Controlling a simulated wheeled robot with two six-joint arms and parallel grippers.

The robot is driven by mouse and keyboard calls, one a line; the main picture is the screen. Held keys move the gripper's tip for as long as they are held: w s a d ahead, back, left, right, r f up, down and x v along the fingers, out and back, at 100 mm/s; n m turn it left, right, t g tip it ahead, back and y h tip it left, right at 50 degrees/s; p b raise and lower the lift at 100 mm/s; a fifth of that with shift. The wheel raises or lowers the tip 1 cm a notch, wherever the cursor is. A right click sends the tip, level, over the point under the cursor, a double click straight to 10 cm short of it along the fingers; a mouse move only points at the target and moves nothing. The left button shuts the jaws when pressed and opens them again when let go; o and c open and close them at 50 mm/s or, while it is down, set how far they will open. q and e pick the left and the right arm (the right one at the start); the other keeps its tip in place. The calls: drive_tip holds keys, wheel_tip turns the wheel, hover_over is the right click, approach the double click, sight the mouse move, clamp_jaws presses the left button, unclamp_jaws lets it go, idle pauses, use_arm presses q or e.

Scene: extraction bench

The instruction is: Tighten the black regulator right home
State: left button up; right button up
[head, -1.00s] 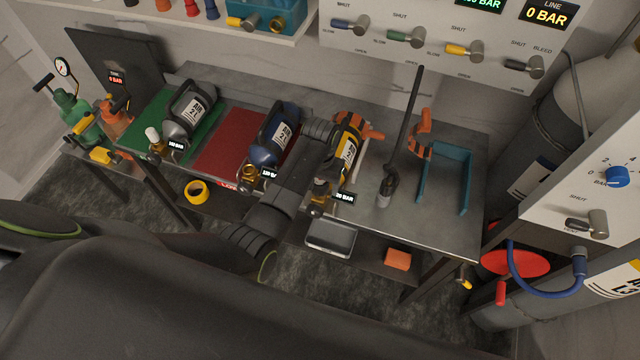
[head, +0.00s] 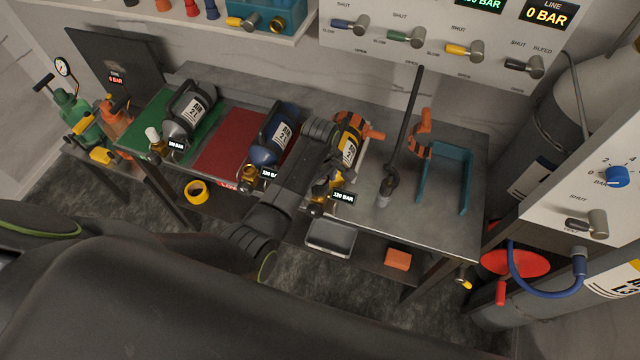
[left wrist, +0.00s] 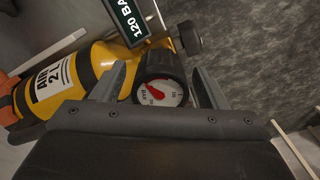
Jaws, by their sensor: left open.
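The black regulator (left wrist: 158,68) shows in the left wrist view as a ribbed black body with a white, red-needled gauge face. It sits at the valve end of the yellow cylinder (left wrist: 88,72), which lies on the bench in the head view (head: 349,146). My left gripper (left wrist: 160,76) is open, with one finger on each side of the regulator; I cannot tell whether they touch it. In the head view my left wrist hides most of the regulator. A tag (head: 343,197) by the valve reads 120 BAR. My right gripper is not in view.
A blue cylinder (head: 272,140) lies left of the yellow one, and a dark cylinder (head: 188,105) lies on the green mat. A long dark wrench (head: 402,135) and a teal bracket (head: 465,182) are to the right. A valve panel (head: 430,30) overhangs the back.

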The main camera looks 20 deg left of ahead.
use_arm(q)
drive_tip(key=n, duration=0.8)
drive_tip(key=shift+c, duration=0.2)
drive_tip(key=c, duration=1)
drive_tip(key=m, duration=0.3)
drive_tip(key=shift+m, duration=0.3)
drive_tip(key=shift+c, duration=0.3)
drive_tip(key=o, duration=1.1)
drive_tip(key=shift+o, duration=0.2)
